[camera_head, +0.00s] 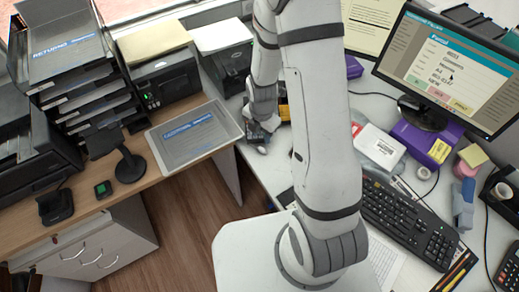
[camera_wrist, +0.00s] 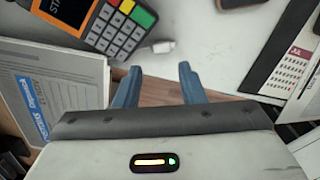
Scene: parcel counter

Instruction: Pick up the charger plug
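A small white piece that looks like the charger plug (camera_wrist: 163,46) lies on the white counter in the wrist view, just beside the keypad corner of a card terminal. My gripper (camera_wrist: 158,78) shows two blue fingers spread apart, with nothing between them. In the picture the plug lies just beyond the fingertips, between their two lines, and apart from both. I cannot make out the plug clearly there.
The orange card terminal (camera_wrist: 82,18) is close on the left in the wrist view. A dark-edged calendar pad (camera_wrist: 286,60) lies to the right. Brown floor shows beyond the counter edge. In the head view, a keyboard (camera_head: 408,222) and monitor (camera_head: 450,62) stand on the right.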

